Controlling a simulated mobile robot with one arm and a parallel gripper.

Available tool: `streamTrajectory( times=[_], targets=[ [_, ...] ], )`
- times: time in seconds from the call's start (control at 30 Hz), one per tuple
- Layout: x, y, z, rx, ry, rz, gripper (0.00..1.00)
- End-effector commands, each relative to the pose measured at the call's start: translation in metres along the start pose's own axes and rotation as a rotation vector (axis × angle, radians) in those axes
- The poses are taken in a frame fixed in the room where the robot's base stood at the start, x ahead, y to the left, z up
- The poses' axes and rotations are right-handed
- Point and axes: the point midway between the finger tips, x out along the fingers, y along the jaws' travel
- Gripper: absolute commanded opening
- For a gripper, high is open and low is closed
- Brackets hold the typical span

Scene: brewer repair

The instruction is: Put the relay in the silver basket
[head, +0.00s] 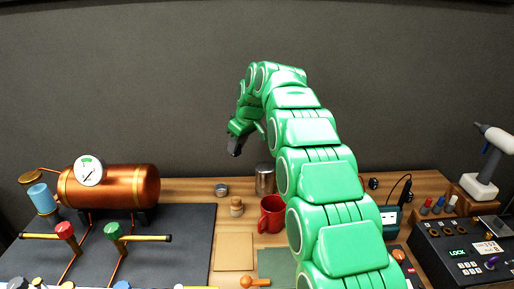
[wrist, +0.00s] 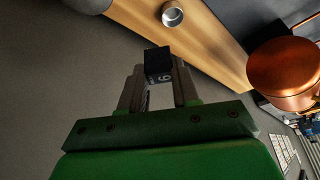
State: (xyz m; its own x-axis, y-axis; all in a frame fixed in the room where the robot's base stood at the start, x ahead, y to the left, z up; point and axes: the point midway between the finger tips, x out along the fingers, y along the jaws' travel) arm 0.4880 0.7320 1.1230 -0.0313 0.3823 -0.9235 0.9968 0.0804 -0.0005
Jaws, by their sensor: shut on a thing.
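My gripper (head: 235,147) is raised above the back of the table. In the wrist view my gripper (wrist: 158,85) is shut on a small black block with white marks, which looks like the relay (wrist: 158,64). In the head view the block is too dark and small to tell from the fingers. A small round silver container (head: 221,190), likely the silver basket, stands on the wood at the back, below and a little left of my gripper. It also shows in the wrist view (wrist: 172,14), open at the top, beyond the block and apart from it.
A metal canister (head: 265,180), a small wooden jar (head: 237,207) and a red mug (head: 271,214) stand right of the silver container. A copper boiler (head: 118,186) is at left above a dark mat (head: 190,240). A control box (head: 465,255) is at right.

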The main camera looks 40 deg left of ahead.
Motion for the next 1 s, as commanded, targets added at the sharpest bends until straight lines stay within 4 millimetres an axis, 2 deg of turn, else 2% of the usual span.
streamTrajectory(
  times=[0.1,0.3,0.6,1.0],
  targets=[
    [0.011,-0.008,-0.016,0.021,-0.001,0.010,0.00],
    [0.017,-0.018,-0.032,0.046,0.001,0.021,0.00],
    [0.025,-0.028,-0.045,0.065,-0.002,0.027,0.00],
    [0.032,-0.032,-0.048,0.074,-0.002,0.030,0.00]
  ],
)
